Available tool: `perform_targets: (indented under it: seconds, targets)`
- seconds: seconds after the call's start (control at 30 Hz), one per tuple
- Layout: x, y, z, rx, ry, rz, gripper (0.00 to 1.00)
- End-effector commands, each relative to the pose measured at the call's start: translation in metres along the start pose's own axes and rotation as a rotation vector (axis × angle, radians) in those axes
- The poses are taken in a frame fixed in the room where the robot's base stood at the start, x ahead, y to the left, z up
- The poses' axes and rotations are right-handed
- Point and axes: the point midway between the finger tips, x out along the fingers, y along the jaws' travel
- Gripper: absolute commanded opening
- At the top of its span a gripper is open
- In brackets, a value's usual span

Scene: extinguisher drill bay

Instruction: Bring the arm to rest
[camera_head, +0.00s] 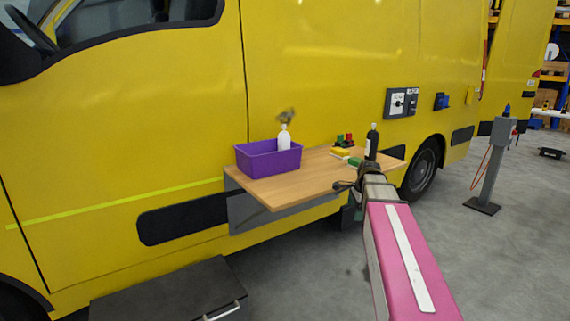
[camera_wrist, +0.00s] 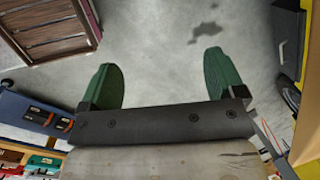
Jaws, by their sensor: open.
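My arm, pink and white, reaches in from the lower right in the head view, with its wrist in front of the right part of the fold-out wooden table (camera_head: 270,190). My gripper (camera_wrist: 160,60) shows two green fingers spread wide in the wrist view, with only bare grey floor between them. It is open and empty. In the head view the gripper is mostly hidden behind my wrist, pointing down beside the table's front edge.
On the table stand a purple bin (camera_head: 268,160) with a white bottle (camera_head: 284,138), a dark bottle (camera_head: 372,142) and small coloured blocks (camera_head: 342,151). The yellow van (camera_head: 330,60) is behind. A grey post (camera_head: 492,165) stands right. A wooden crate (camera_wrist: 45,30) shows in the wrist view.

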Motion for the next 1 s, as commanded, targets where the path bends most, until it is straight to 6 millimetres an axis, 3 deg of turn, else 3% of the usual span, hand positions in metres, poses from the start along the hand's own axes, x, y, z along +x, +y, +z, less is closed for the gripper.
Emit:
perform_targets:
  seconds: [0.03,0.3,0.6,0.8,1.0]
  targets:
    - [0.018,0.019,0.009,-0.097,0.006,0.018,0.88]
    - [0.097,0.098,0.042,-0.679,0.021,0.110,0.88]
    - [0.156,0.182,0.070,-1.275,-0.010,0.209,0.88]
    - [0.171,0.206,0.076,-1.467,-0.028,0.240,0.88]
    - [0.173,0.208,0.077,-1.496,-0.031,0.243,0.88]
